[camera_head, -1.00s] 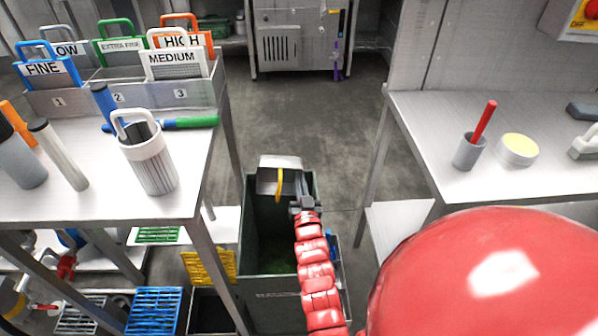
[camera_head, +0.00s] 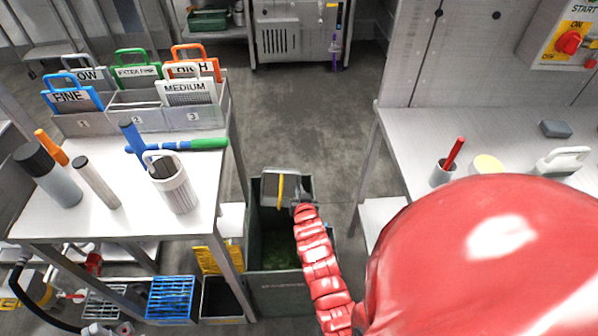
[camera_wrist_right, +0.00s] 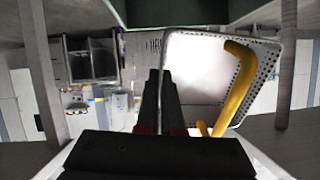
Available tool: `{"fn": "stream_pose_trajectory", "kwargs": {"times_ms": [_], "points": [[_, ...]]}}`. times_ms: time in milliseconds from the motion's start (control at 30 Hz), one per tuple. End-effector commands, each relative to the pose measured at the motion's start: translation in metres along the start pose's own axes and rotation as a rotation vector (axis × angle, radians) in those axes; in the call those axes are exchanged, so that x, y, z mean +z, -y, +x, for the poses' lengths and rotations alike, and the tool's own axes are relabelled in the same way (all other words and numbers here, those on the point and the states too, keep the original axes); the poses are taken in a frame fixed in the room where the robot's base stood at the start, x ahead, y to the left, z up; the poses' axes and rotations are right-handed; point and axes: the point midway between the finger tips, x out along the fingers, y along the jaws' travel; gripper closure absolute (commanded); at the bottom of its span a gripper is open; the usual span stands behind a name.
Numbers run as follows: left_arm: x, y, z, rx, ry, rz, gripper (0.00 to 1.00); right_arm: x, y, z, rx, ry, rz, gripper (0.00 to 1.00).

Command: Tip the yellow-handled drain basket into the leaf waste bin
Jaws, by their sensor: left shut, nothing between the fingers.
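The yellow-handled drain basket (camera_head: 294,188) is a perforated metal basket, tilted at the far end of the leaf waste bin's opening. Its yellow handle (camera_head: 281,190) shows in the head view and, larger, in the right wrist view (camera_wrist_right: 238,85). The leaf waste bin (camera_head: 280,284) is a dark green upright box with green leaves (camera_head: 283,250) inside. My right gripper (camera_head: 303,207) is at the basket's right side; its fingers (camera_wrist_right: 165,100) look shut on the basket, though the contact point is partly hidden. My left gripper is not in view.
A left table (camera_head: 130,215) holds a white-handled basket (camera_head: 173,185), bottles and labelled screens in a rack (camera_head: 190,118). A right table (camera_head: 405,125) holds a grey cup (camera_head: 442,174). Blue and yellow grates lie low at left. The floor behind the bin is clear.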

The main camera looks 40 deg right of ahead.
Motion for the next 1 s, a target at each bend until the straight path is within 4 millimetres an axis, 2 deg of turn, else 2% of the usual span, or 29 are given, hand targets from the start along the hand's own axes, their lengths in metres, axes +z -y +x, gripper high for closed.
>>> {"fn": "stream_pose_trajectory", "kwargs": {"times_ms": [33,533,767,867,1000], "points": [[-0.003,0.001,0.017,0.0,0.0,0.0,1.0,-0.009,0.002,-0.003,0.002,0.021,0.002,1.0],[-0.016,0.005,0.092,0.0,0.0,0.0,1.0,-0.011,0.003,-0.006,0.037,0.268,0.024,1.0],[-0.022,0.006,0.127,0.0,0.0,0.0,1.0,-0.013,0.002,-0.006,0.066,0.462,0.038,1.0],[-0.023,0.007,0.136,0.0,0.0,0.0,1.0,-0.013,0.003,-0.006,0.084,0.601,0.051,1.0],[-0.022,0.006,0.132,0.0,0.0,0.0,1.0,-0.004,0.001,-0.006,0.109,0.772,0.064,1.0]]}}
